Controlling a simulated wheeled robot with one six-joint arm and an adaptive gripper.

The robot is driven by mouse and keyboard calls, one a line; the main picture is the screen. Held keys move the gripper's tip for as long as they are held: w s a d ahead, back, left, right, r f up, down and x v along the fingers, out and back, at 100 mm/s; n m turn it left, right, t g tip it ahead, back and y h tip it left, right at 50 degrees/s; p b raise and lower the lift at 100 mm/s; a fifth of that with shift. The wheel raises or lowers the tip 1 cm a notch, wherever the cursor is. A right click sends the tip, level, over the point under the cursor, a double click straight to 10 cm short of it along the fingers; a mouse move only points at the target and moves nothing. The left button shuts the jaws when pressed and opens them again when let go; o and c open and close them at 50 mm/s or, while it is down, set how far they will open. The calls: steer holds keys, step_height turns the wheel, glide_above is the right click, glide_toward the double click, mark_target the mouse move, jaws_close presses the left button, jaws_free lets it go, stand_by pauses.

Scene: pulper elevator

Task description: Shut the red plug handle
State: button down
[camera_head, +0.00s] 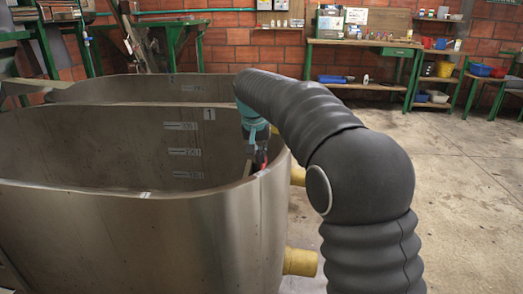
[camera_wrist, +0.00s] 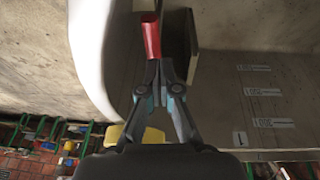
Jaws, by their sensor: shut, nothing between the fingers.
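The red plug handle (camera_wrist: 151,38) stands at the tips of my gripper (camera_wrist: 158,68) in the wrist view, beside the light curved tank rim. My gripper is shut with nothing between its fingers, its tips close to or touching the handle's near end. I cannot tell if they touch. In the head view, a small part of the red handle (camera_head: 264,168) shows at the right end of the steel tank (camera_head: 130,230), just below my gripper (camera_head: 258,155). My arm and gripper hide most of the handle there.
A second steel tank (camera_head: 140,86) stands behind the near one. Yellow pipe stubs (camera_head: 300,262) stick out from the near tank's right side. A green workbench (camera_head: 365,45) and shelves stand along the brick wall. The concrete floor at the right is clear.

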steer(key=w+v, duration=0.1)
steer(key=v, duration=1.1)
steer(key=s+d+r, duration=0.2)
steer(key=s+d, duration=0.6)
steer(key=s+d+f, duration=0.4)
steer(key=s+f, duration=0.1)
steer(key=s, duration=0.4)
steer(key=s+d+f+t, duration=0.1)
steer(key=s+d+f, duration=0.3)
steer(key=s, duration=0.5)
steer(key=s+d+f+t+y, duration=0.1)
steer(key=s+d+f, duration=0.4)
steer(key=s+f, duration=0.3)
steer(key=shift+s+n, duration=0.3)
steer(key=shift+s, duration=0.25)
